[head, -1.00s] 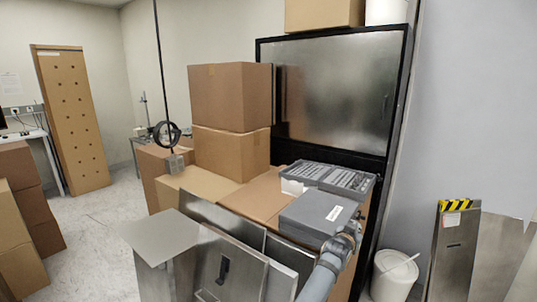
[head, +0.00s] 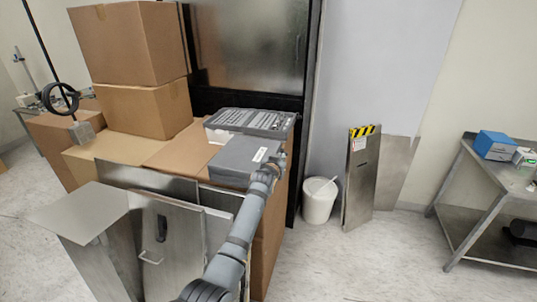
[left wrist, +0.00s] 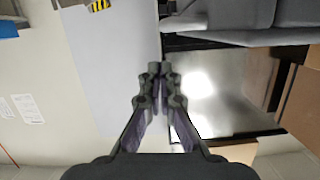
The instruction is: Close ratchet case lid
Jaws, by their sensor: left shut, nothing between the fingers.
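The grey ratchet case stands on a cardboard box in the head view. Its tool tray (head: 252,121) lies open at the back, with rows of small metal tools showing. A plain grey section with a white label, seemingly the case lid (head: 232,158), lies folded out on the near side. My left gripper (head: 277,161) is at the right edge of this lid; I cannot tell whether it touches. In the left wrist view, the left fingers (left wrist: 160,70) are shut and empty, and a grey surface, probably the case, fills the top right. My right gripper is not in view.
Stacked cardboard boxes (head: 131,44) stand left of the case. Metal panels (head: 170,240) lean in front. A black-framed metal cabinet (head: 250,45) rises behind.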

